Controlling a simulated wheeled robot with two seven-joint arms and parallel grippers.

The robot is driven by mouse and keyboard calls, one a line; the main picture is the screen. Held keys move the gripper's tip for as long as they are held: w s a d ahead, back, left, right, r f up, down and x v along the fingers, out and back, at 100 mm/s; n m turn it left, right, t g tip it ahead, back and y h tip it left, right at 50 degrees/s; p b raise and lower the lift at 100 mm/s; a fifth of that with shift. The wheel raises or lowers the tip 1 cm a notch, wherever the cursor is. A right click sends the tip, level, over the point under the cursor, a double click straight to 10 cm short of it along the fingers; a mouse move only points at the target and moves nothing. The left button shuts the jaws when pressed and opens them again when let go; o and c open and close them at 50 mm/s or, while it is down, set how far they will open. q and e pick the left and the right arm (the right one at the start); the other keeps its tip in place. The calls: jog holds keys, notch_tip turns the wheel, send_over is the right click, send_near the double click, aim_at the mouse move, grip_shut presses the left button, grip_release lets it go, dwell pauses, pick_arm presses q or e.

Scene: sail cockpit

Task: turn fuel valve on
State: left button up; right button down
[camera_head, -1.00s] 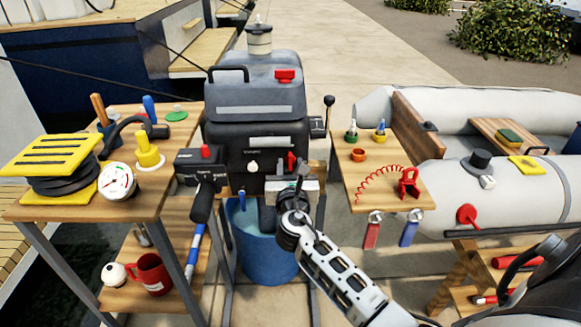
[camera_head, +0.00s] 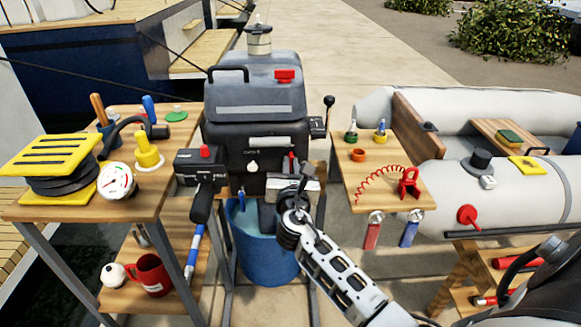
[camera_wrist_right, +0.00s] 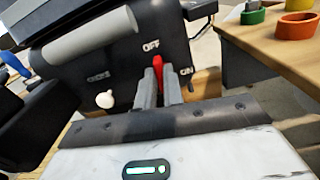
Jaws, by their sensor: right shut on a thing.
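The red fuel valve lever (camera_wrist_right: 157,64) sits on the front of the dark engine housing (camera_head: 257,143), between the OFF and ON labels in the right wrist view. Its visible tip points up, nearer OFF than ON. In the head view the lever (camera_head: 291,158) is a narrow upright red strip right of a white knob (camera_head: 252,167). My right gripper (camera_wrist_right: 158,84) is shut on the lever, one grey finger on each side, hiding its lower part. In the head view the right gripper (camera_head: 292,179) is in front of the housing. My left gripper is out of view.
A blue bucket (camera_head: 266,262) stands under the engine. A black tiller (camera_head: 201,200) juts out to the left. A wooden side table (camera_head: 380,183) with small cups and a coiled red cord is to the right. A cluttered workbench (camera_head: 80,208) stands left.

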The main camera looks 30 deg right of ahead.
pick_arm(q)
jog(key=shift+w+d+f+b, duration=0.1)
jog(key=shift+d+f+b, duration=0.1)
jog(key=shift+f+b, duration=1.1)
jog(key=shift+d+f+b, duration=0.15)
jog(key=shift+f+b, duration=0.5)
jog(key=shift+b, duration=1.1)
pick_arm(e)
jog(key=shift+s+d+f+m, duration=0.1)
jog(key=shift+f+m, duration=0.1)
jog(key=shift+m, duration=2.35)
jog(key=shift+s+d+f+m, duration=0.1)
jog(key=shift+f+m, duration=0.05)
jog(key=shift+m, duration=2.45)
jog(key=shift+s+d+f+m, duration=0.1)
jog(key=shift+f+m, duration=0.1)
jog(key=shift+m, duration=2.35)
jog(key=c, duration=1.5)
grip_release()
jog(key=shift+r, duration=0.1)
